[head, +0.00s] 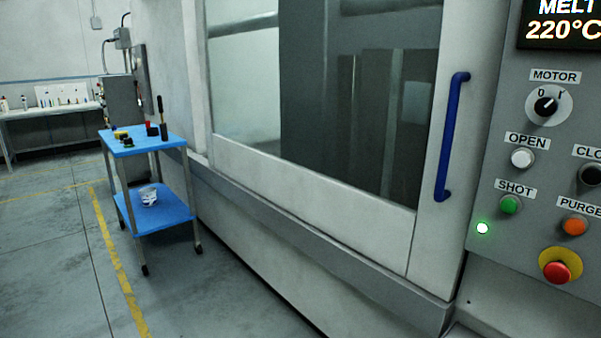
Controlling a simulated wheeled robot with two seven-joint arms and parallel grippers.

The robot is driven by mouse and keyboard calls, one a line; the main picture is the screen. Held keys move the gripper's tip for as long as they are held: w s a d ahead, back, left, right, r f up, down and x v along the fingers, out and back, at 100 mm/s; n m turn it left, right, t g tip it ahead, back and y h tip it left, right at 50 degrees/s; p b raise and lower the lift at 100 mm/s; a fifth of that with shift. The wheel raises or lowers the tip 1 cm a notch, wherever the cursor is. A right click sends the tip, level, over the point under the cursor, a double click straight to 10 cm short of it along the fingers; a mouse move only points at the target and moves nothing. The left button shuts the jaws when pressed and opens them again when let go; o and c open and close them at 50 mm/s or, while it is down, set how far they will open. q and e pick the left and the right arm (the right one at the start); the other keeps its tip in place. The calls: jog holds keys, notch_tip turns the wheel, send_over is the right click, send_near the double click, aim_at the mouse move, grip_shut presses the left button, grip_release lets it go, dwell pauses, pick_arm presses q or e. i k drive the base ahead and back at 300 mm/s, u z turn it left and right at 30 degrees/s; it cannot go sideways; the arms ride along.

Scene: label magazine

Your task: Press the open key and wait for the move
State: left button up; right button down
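The open key (522,158) is a round white button under the "OPEN" label, on the grey control panel (490,262) at the right. The dark key labelled "CLO..." (591,174) is cut by the right edge. The machine's large sliding door (428,235) has a window and a blue handle (453,137). Its right edge meets the panel side, and dark grey shapes show behind the glass. Neither of my grippers is in view, and nothing touches the open key.
The panel also holds a motor knob (546,104), green shot key (510,204), orange purge key (574,225), red emergency stop (558,271), lit green lamp (482,228) and "MELT 220°C" display (562,22). A blue cart (160,214) stands left. The floor (215,300) before the machine is clear.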

aim_at(521, 159)
jog(key=z, duration=1.35)
